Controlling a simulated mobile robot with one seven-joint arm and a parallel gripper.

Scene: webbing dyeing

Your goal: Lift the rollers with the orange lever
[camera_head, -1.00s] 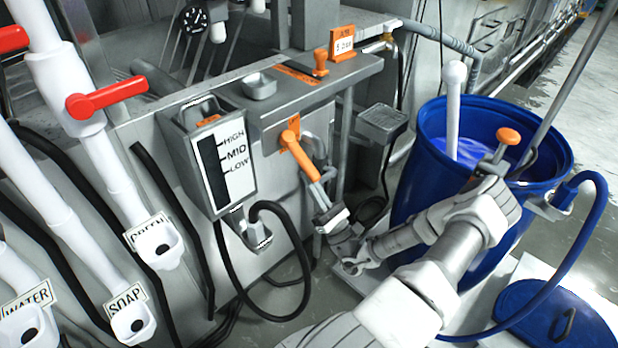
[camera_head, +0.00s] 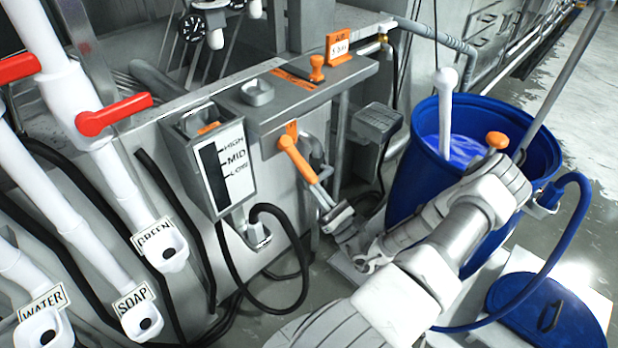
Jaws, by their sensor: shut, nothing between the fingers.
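The orange lever (camera_head: 298,160) is on the front of the grey machine, right of the HIGH/MID/LOW level gauge. It slants down to the right from its pivot. My gripper (camera_head: 319,191) is at the lever's lower end, its slim grey fingers close to the orange tip. The fingers are shut with nothing held between them. I cannot tell whether they touch the lever. My arm reaches in from the bottom right and bends back toward the machine. The rollers cannot be made out clearly.
A small orange toggle (camera_head: 317,69) stands on the machine's top ledge beside an orange-framed sign (camera_head: 338,45). The level gauge box (camera_head: 222,165) is left of the lever. A blue barrel (camera_head: 420,170) stands behind my arm. Black hoses (camera_head: 302,262) hang below the gauge.

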